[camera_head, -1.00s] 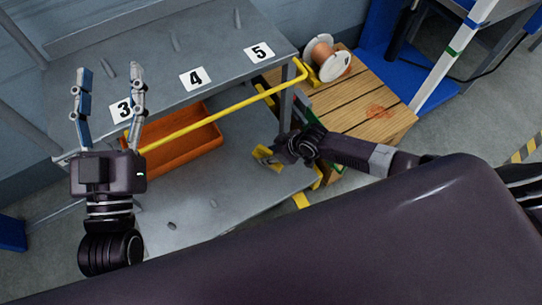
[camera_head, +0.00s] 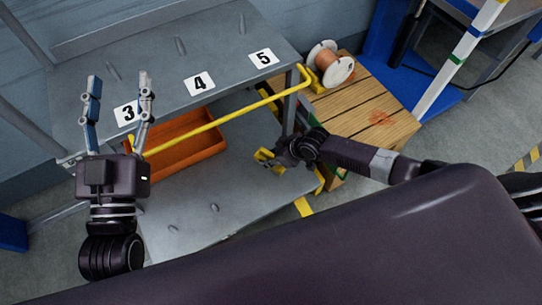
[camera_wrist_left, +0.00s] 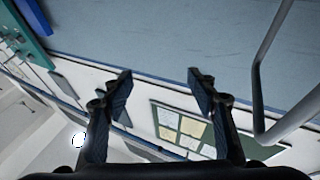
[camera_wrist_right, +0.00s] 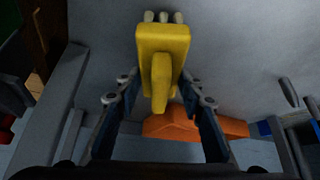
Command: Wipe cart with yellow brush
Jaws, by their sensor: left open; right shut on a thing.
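The grey cart has an upper shelf (camera_head: 225,50) with labels 3, 4 and 5 and a lower shelf (camera_head: 190,205). My right gripper (camera_head: 275,160) is low over the right part of the lower shelf. It is shut on the yellow brush (camera_wrist_right: 163,45), whose pale bristles point away from the gripper in the right wrist view. In the head view the brush (camera_head: 263,155) is small and partly hidden by the gripper; I cannot tell whether it touches the shelf. My left gripper (camera_head: 118,85) is open and empty, raised in front of the upper shelf's left end.
An orange bin (camera_head: 185,150) sits on the lower shelf's back left; it also shows in the right wrist view (camera_wrist_right: 195,130). A yellow rail (camera_head: 220,120) crosses the cart's front. A wooden pallet (camera_head: 370,110) with a wire spool (camera_head: 330,65) stands at right.

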